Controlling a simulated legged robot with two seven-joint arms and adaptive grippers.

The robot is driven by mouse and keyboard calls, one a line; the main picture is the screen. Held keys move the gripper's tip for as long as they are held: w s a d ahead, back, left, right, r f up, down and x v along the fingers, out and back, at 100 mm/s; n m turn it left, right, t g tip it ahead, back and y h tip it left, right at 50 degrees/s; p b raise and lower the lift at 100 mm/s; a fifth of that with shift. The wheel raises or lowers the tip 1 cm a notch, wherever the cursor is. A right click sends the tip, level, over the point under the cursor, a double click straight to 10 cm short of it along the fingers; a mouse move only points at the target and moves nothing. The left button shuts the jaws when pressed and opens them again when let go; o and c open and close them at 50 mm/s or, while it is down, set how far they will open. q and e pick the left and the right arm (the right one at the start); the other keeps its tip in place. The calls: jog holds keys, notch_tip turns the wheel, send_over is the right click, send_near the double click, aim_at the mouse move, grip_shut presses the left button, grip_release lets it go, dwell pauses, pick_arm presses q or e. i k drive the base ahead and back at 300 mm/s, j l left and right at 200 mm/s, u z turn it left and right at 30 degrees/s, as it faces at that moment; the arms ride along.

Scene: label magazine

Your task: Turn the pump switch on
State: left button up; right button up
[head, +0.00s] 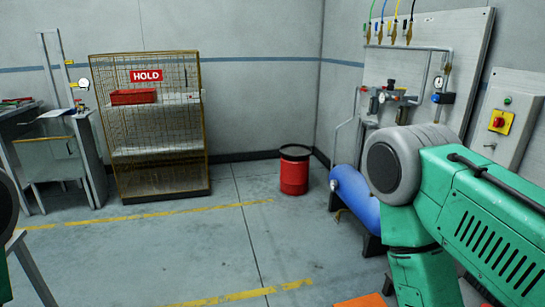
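A grey switch box (521,108) is on the wall at the right edge of the head view. It carries a red rotary knob (498,122) on a yellow plate (506,127), with a small green button (508,100) above it. This looks like the pump switch; its label and exact setting are too small to read. My green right arm fills the lower right, below and in front of the box. Neither gripper is in view. Only a small part of my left arm shows at the left edge.
A pipe panel (466,42) with gauges and hoses stands left of the switch box, above a blue tank (354,196). A red drum (294,172) stands in the corner. A wire HOLD cage (155,170) and a desk (20,112) are at left. The middle floor is clear.

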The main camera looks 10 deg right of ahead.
aim_at(498, 121)
jog(key=i+z, duration=0.2)
jog(key=i, duration=0.45)
jog(key=i+z, duration=0.25)
jog(key=i, duration=0.45)
jog(key=i+j+z, duration=0.2)
jog(key=i, duration=0.45)
